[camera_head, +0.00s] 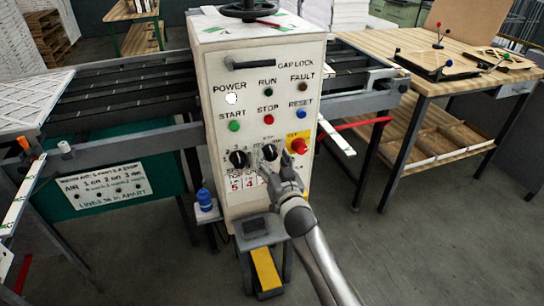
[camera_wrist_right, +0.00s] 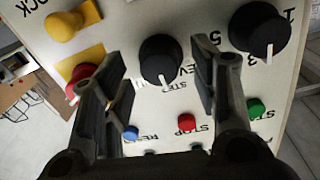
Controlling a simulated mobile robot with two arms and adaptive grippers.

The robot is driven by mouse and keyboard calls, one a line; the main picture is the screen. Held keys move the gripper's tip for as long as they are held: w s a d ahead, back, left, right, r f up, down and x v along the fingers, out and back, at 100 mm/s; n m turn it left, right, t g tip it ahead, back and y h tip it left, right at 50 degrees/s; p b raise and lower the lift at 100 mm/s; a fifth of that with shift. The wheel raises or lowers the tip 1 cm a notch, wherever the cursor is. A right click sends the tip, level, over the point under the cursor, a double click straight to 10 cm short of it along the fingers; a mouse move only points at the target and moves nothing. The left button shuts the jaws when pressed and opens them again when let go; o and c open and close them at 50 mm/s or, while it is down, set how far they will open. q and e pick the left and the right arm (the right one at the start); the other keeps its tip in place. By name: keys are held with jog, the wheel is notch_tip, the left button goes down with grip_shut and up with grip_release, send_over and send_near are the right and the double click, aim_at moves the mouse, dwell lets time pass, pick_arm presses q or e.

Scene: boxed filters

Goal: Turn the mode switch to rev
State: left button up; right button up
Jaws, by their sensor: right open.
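The mode switch (camera_head: 270,152) is a round black knob with a white pointer line, on the lower front of the white control panel. It also shows in the right wrist view (camera_wrist_right: 159,55), where the picture is upside down and its pointer faces the STEP lettering; part of the REV label shows beside it. My right gripper (camera_head: 277,167) is open in front of the knob. In the right wrist view its two fingers (camera_wrist_right: 159,62) stand on either side of the knob, with gaps visible. I cannot tell how deep the fingertips reach. My left gripper is not in view.
A second black knob (camera_head: 238,158) sits left of the switch. A red emergency button (camera_head: 299,146) on a yellow plate is close on the right. Start (camera_head: 234,126), stop (camera_head: 270,120) and reset (camera_head: 301,114) buttons are above. A workbench (camera_head: 450,70) stands at right.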

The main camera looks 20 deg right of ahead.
jog(key=shift+w, duration=0.75)
jog(key=c, duration=1.1)
jog(key=shift+o, duration=0.2)
jog(key=shift+n, duration=0.3)
jog(key=n, duration=0.3)
jog(key=shift+n+b, duration=0.3)
jog(key=shift+b, duration=0.1)
jog(key=shift+n, duration=2.4)
jog(key=shift+b, duration=0.3)
